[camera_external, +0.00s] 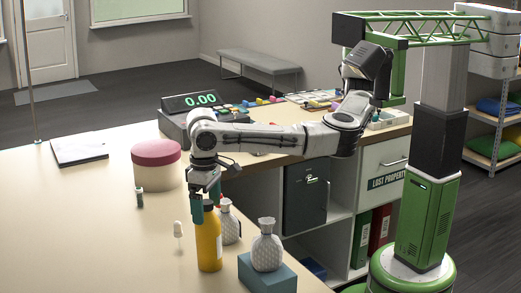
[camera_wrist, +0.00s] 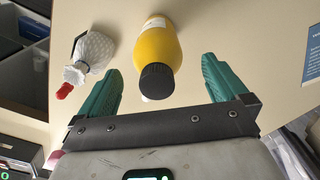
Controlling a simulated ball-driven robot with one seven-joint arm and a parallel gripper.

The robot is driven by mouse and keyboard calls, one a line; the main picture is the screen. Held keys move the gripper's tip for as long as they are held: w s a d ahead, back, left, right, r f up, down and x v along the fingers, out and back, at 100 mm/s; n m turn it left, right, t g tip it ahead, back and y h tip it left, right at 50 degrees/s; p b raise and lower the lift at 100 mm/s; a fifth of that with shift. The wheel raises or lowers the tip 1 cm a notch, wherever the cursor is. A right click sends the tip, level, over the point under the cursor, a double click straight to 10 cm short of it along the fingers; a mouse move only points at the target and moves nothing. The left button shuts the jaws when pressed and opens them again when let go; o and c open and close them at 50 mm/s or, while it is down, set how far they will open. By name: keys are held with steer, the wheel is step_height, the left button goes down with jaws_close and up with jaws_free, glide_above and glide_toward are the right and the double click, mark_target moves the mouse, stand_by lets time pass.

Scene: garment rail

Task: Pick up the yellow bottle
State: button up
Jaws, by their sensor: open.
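The yellow bottle (camera_external: 209,243) stands upright on the counter near its front edge in the external view. In the wrist view the yellow bottle (camera_wrist: 157,50) shows its dark cap pointing toward me, between the two fingers. My gripper (camera_external: 205,207) is open, with teal fingers pointing down at the bottle's upper part. In the wrist view my gripper (camera_wrist: 168,80) has one finger on each side of the bottle, with a gap on both sides. The bottle's cap is hidden by the gripper in the external view.
A small white item (camera_external: 178,232) is close on the left. A pink-lidded round box (camera_external: 156,165) stands behind.

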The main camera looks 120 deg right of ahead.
mark_target(207, 216)
steer(key=shift+s+d+f, duration=0.1)
steer(key=shift+d+f, duration=0.05)
steer(key=shift+f, duration=1.8)
steer(key=shift+c, duration=0.3)
jaws_close()
steer(key=shift+r, duration=0.1)
